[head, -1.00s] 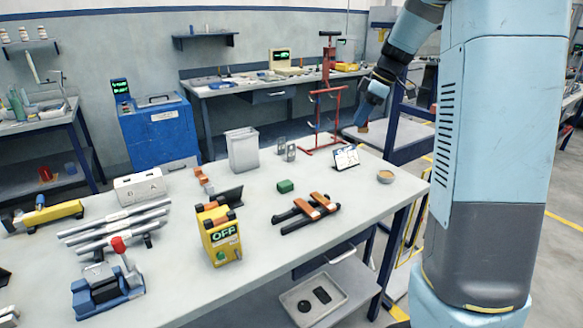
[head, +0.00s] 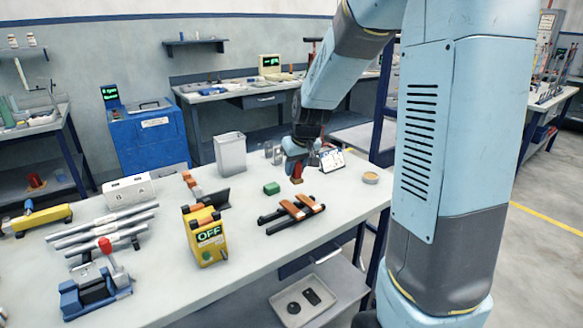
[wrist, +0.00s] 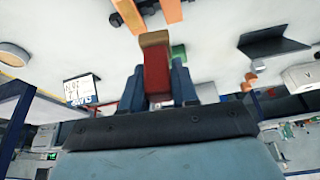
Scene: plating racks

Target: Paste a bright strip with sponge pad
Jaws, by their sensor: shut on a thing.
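My gripper (head: 297,160) is above the right part of the white table (head: 160,275), pointing down. It is shut on a small block, red-brown with a tan end, probably the sponge pad (wrist: 155,65); the block's lower end shows below my gripper in the head view (head: 297,176). Several bright metal strips (head: 100,233) lie on dark supports at the table's left. A shallow round dish with tan contents (head: 370,178) stands at the table's right end and also shows in the wrist view (wrist: 14,54). I cannot tell whether the block touches anything.
Near my gripper are a black fixture with orange clamps (head: 290,213), a green block (head: 271,188) and a tilted white card (head: 332,160). A grey bin (head: 230,153) stands behind. A yellow box reading OFF (head: 207,238) and a blue red-knobbed device (head: 95,285) are nearer.

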